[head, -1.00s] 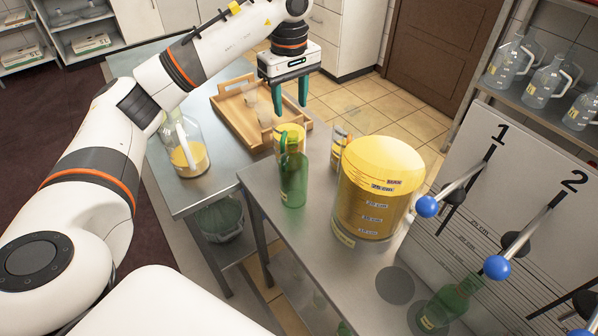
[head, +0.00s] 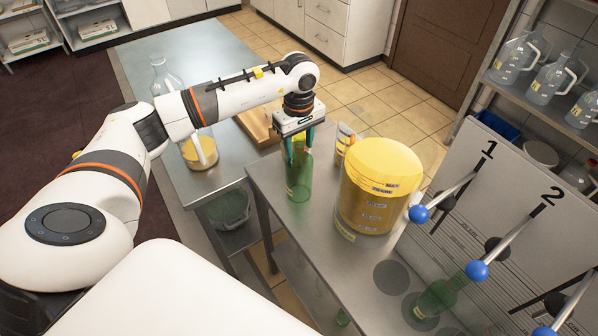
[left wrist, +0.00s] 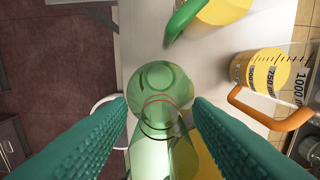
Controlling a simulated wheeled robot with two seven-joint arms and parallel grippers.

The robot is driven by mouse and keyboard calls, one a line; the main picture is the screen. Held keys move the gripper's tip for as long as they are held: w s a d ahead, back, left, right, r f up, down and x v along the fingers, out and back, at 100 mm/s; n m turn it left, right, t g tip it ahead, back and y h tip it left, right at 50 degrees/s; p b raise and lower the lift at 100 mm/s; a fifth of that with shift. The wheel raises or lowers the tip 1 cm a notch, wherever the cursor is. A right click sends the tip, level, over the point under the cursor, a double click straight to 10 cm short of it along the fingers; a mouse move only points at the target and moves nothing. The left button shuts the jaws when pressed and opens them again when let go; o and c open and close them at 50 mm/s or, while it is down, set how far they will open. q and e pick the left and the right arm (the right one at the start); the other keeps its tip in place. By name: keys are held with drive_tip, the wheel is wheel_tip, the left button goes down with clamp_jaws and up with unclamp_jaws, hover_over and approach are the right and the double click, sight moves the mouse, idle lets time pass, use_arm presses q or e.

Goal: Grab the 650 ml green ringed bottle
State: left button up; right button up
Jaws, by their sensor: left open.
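A green see-through bottle (head: 299,183) stands upright on the near metal table, left of the big yellow container. In the left wrist view the bottle (left wrist: 160,88) shows a red ring and dark rings; its volume cannot be read. My left gripper (head: 299,155) is at the bottle's upper part, pointing down. In the left wrist view its teal fingers (left wrist: 160,105) are apart, one on each side of the bottle, with gaps visible. A second green bottle (head: 438,298) stands at the lower right. My right gripper is not in view.
The big yellow container (head: 378,190) stands close to the right of the bottle. A measuring jug with an orange handle (left wrist: 270,78) and a green-handled vessel (left wrist: 185,20) stand nearby. A glass jug (head: 200,152) is on the left table. Blue-knobbed levers (head: 477,271) project at right.

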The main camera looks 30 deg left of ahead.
use_arm(q)
drive_tip(key=shift+c, duration=0.4)
clamp_jaws()
drive_tip(key=shift+w, duration=0.1)
